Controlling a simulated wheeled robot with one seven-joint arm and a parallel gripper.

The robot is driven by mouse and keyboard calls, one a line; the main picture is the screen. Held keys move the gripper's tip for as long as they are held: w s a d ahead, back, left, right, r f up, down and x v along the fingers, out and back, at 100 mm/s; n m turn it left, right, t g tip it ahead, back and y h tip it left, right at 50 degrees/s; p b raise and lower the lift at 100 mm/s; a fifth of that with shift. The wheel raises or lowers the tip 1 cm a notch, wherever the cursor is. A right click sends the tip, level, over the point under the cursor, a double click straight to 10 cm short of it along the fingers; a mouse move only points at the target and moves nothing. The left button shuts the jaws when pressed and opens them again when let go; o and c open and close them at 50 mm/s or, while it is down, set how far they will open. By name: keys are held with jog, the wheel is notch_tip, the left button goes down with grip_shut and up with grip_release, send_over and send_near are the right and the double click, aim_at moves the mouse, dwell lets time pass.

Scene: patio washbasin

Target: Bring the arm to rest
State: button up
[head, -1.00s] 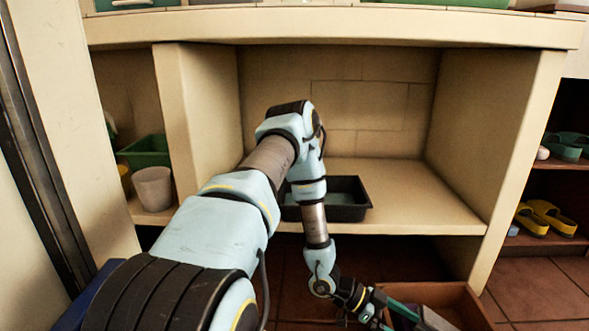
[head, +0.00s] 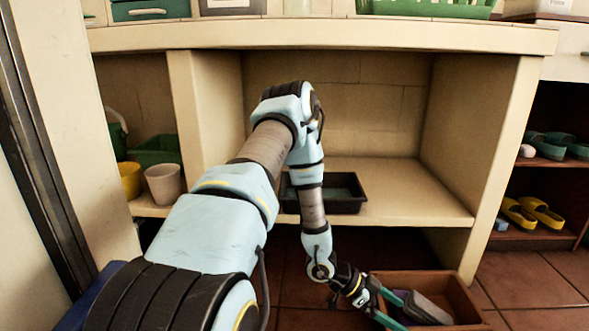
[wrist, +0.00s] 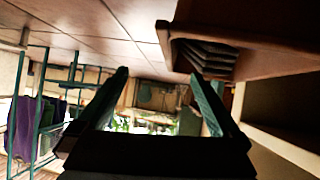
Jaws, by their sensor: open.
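My arm reaches forward over the floor and bends down in front of the cream shelf unit. My gripper (head: 392,310) is at its end, low down at the bottom of the head view, beside a brown wooden box (head: 462,290). The green fingers are apart with nothing between them. In the wrist view my gripper (wrist: 165,95) is open and empty, its two fingers spread. The brown box also shows in the wrist view (wrist: 250,35), at upper right, with dark stacked items inside.
A black tray (head: 345,207) sits on the shelf (head: 400,190) behind my arm. A beige pot (head: 164,184), a yellow pot (head: 131,180) and a green bin (head: 158,150) stand at left. Yellow slippers (head: 540,212) are on the right rack. A drying rack (wrist: 45,110) shows in the wrist view.

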jog(key=w+a+r+n+t+y+p, duration=0.35)
jog(key=w+a+r, duration=0.35)
jog(key=a+r, duration=0.25)
jog(key=w+a+r+n+t+y+p, duration=0.25)
jog(key=w+a+r+n+y, duration=0.3)
jog(key=a+r, duration=0.4)
jog(key=s+a+r+n+g+y+p, duration=0.1)
jog(key=s+a+r+n+p, duration=0.2)
jog(key=s+a+r+n, duration=0.45)
jog(key=s+a+r+n+y+p, duration=0.15)
jog(key=s+a+r, duration=0.3)
jog(key=r, duration=0.65)
notch_tip(320, 180, up, 36)
jog(key=p, duration=3.8)
jog(key=shift+w+a+r+n, duration=0.2)
jog(key=shift+w+n, duration=0.1)
jog(key=shift+h, duration=0.25)
